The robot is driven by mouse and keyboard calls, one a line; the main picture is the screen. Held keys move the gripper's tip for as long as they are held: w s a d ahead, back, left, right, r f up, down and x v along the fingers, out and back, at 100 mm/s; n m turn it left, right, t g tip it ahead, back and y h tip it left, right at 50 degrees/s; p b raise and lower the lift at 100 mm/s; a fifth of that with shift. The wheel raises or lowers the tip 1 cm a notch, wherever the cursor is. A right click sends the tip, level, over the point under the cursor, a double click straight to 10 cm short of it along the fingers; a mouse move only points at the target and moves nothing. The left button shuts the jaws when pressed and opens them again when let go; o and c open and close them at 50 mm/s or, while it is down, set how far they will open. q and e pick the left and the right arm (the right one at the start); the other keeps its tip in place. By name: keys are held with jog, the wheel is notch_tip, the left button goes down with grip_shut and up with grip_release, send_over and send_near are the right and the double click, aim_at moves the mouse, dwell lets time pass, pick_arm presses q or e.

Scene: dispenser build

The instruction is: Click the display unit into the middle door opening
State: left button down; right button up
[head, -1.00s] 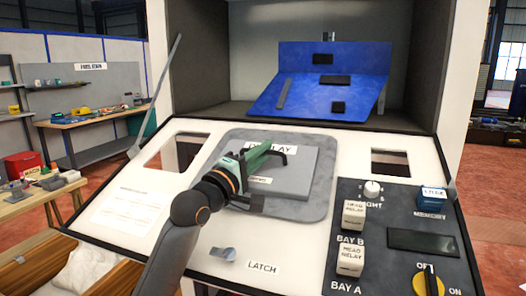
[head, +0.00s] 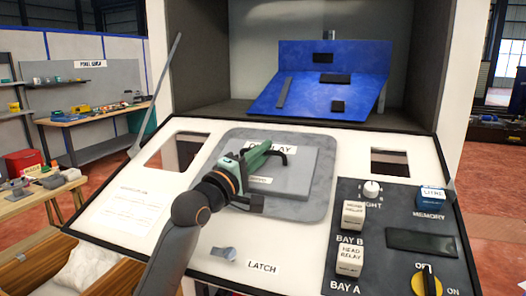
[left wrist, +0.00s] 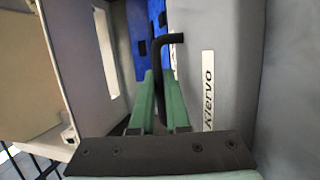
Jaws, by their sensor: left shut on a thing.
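The display unit (head: 305,182), a flat grey block, lies over the middle of the white sloping door (head: 140,200). A darker grey plate with rounded corners (head: 322,205) shows around it. In the left wrist view, the grey face beside the fingers bears a "Klervo" label (left wrist: 208,90). The middle opening's edge is hidden, so I cannot tell whether the unit sits flush. My right gripper is not in view.
Open windows flank the middle, left (head: 175,152) and right (head: 389,163). A metal latch (head: 222,253) is below the unit. A dark control panel (head: 408,210) with relays and a yellow knob is at lower right. A blue stand (head: 300,95) is inside the cabinet.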

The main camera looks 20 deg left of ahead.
pick_arm(q)
jog(key=shift+s+r+p, duration=0.1)
jog(key=shift+r+p, duration=0.2)
jog(key=shift+p, duration=0.1)
dwell(0.8)
jog(key=shift+f, duration=0.55)
dwell(1.2)
jog(key=c, duration=0.9)
grip_release()
jog(key=shift+w, duration=0.2)
jog(key=shift+o, duration=0.3)
jog(key=shift+f, duration=0.1)
